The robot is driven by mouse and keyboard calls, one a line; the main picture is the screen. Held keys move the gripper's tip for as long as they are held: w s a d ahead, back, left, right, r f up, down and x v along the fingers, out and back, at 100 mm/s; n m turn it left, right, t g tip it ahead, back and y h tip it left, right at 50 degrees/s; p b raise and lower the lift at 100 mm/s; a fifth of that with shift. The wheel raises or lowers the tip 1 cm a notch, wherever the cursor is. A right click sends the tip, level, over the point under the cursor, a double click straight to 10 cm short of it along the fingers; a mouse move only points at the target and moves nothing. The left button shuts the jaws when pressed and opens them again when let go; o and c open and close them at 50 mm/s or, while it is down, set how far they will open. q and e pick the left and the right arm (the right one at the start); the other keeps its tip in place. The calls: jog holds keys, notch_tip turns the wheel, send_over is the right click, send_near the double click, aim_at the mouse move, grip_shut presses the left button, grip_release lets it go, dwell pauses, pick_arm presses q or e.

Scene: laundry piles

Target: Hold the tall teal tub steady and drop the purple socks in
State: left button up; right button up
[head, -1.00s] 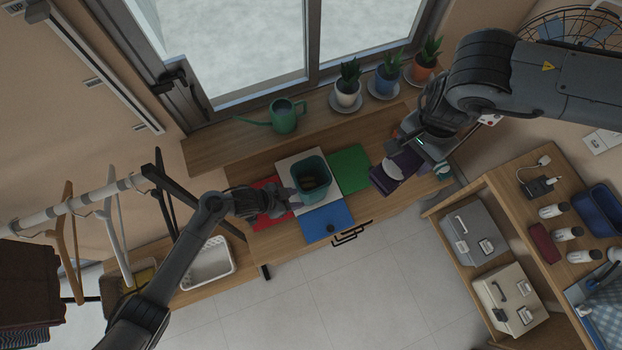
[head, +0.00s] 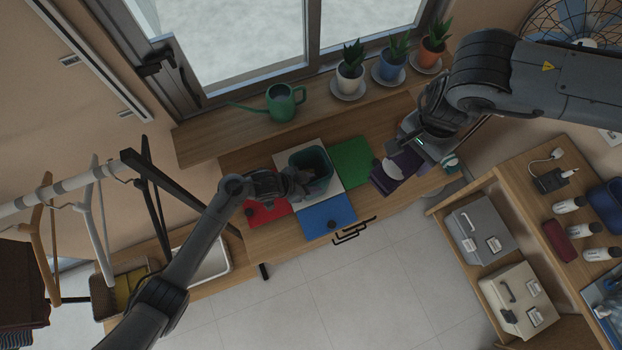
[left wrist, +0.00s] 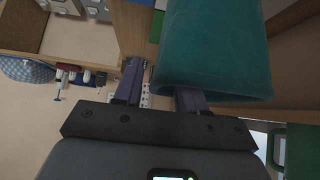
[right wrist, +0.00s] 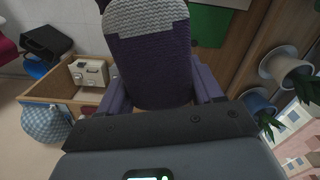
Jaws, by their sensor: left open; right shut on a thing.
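The tall teal tub (head: 322,160) stands upright on a white mat on the wooden counter. It fills much of the left wrist view (left wrist: 215,50). My left gripper (head: 300,186) is open at the tub's left side. In the left wrist view one finger is left of the tub and the other finger's tip is hidden by the tub's wall; I cannot tell whether it is inside. My right gripper (head: 408,158) is shut on the purple socks (right wrist: 150,72), which have a pale grey patch. It holds them to the right of the tub, apart from it.
Green (head: 352,160), blue (head: 328,218) and red (head: 262,212) mats lie around the tub. A green watering can (head: 282,103) and three potted plants stand on the sill behind. A shelf with boxes (head: 478,228) is at the right. A hanging rack is at the left.

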pick_arm(q)
jog(key=shift+b+x, duration=0.6)
jog(key=shift+x, duration=0.45)
pick_arm(e)
jog(key=shift+f, duration=0.85)
pick_arm(q)
grip_shut()
jog(key=shift+f, duration=0.1)
